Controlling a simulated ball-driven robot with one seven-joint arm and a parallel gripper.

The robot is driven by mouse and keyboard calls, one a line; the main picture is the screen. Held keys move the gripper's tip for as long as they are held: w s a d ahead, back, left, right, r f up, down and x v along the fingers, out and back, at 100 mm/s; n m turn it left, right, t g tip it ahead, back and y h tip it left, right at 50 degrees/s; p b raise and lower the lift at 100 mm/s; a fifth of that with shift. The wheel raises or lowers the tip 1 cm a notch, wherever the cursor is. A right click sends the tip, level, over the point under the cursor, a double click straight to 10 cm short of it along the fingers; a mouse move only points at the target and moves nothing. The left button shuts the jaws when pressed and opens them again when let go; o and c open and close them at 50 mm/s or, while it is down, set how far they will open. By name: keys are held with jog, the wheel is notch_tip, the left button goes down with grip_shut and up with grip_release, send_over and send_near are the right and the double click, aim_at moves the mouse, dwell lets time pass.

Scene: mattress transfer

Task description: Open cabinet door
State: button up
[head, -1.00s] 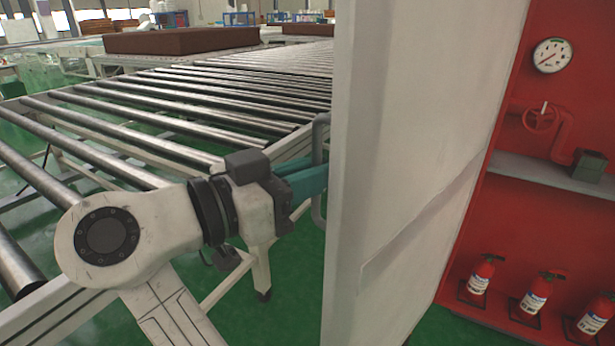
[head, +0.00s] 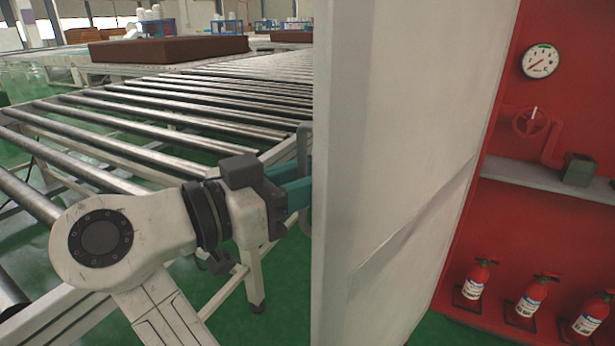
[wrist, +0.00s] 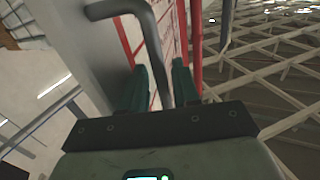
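The white cabinet door (head: 400,150) stands swung open, edge toward the head camera, and fills the middle of the head view. The red cabinet interior (head: 560,225) shows to its right. The grey door handle (wrist: 152,40) is a bent bar; in the head view its top (head: 304,130) shows at the door's left side. My gripper (wrist: 160,75) has its two teal fingers on either side of the handle, with a visible gap at the left finger. In the head view my gripper (head: 300,188) reaches behind the door edge, which hides the fingertips.
A roller conveyor (head: 160,110) runs along the left, with a brown mattress (head: 168,48) at its far side. Inside the cabinet are a gauge (head: 540,61), a red valve (head: 530,122), a shelf (head: 535,178) and several fire extinguishers (head: 532,297). Green floor shows below.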

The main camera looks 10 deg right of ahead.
jog(key=v, duration=1.1)
